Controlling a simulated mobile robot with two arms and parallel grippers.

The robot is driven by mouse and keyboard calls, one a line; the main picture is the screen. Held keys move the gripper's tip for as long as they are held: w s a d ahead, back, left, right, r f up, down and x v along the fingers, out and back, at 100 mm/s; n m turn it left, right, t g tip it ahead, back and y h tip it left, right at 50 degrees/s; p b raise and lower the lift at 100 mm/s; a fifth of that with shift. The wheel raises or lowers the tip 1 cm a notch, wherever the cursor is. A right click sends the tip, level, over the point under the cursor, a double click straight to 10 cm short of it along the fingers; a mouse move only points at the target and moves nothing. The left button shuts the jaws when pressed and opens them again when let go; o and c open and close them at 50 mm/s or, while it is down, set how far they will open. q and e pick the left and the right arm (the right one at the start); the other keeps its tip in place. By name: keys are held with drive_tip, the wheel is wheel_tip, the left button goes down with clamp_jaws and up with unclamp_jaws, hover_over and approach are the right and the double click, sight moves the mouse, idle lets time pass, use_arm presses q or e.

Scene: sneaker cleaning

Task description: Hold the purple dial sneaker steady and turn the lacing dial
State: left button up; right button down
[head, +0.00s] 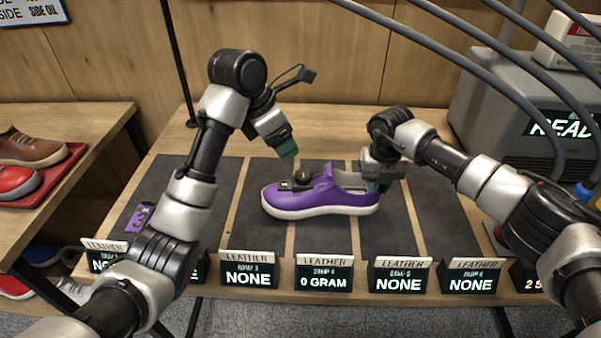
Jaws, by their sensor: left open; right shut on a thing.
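The purple dial sneaker (322,196) with a white sole lies upright on the dark mats in the middle of the bench, toe to the left. Its dark lacing dial (302,178) sits on top near the toe side. My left gripper (289,152) is open with green finger pads, above and slightly left of the dial, apart from it. My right gripper (373,184) is shut on the sneaker's heel end at the right. Its fingertips are partly hidden by the shoe's collar and the gripper body.
Signs reading NONE (250,275) and 0 GRAM (323,282) line the bench's front edge. A small purple piece (140,215) lies at left. A grey machine (530,110) stands at back right, with hoses above. A red tray (45,180) of shoes is on the left shelf.

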sight(300, 174)
use_arm(q)
drive_tip(key=x, duration=1.2)
drive_tip(key=c, duration=0.9)
drive_tip(key=shift+c, duration=0.2)
